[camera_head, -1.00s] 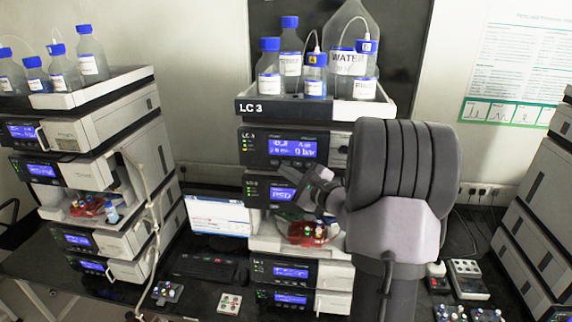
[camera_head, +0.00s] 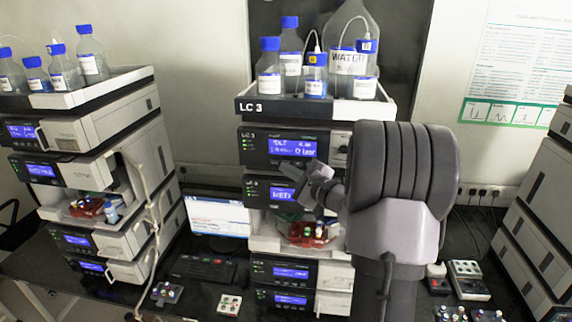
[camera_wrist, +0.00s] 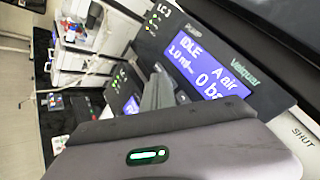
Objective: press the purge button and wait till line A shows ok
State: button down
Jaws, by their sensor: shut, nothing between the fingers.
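The pump module (camera_head: 258,150) is the top unit of the LC 3 stack, under the bottle tray. Its lit blue display (camera_head: 292,148) also shows in the wrist view (camera_wrist: 212,65), reading "IDLE", "A air" and a pressure starting with 0. My gripper (camera_head: 303,168) is shut and empty, its tips by the lower edge of the pump front, just below the display. In the wrist view the fingers (camera_wrist: 162,88) point at the lower part of that front. I cannot make out the purge button; the fingers cover part of that area. Contact cannot be told.
Bottles stand in the tray (camera_head: 290,107) above the pump. Below it are a second module with a blue display (camera_head: 283,194) and a red vial tray (camera_head: 312,232). Another stack (camera_head: 120,128) stands at left, and one (camera_head: 520,235) at right.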

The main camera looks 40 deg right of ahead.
jog(key=shift+w+d, duration=0.25)
jog(key=shift+d, duration=0.05)
dwell(0.4)
jog(key=shift+b, duration=0.3)
jog(key=shift+s+a+f+b, duration=0.1)
jog(key=shift+s+a+b, duration=0.2)
jog(key=shift+a+b, duration=0.1)
jog(key=shift+s+a, duration=0.2)
jog(key=shift+s+a+b, duration=1.4)
jog(key=shift+s+a, duration=0.25)
jog(key=shift+a, duration=0.3)
dwell(4.5)
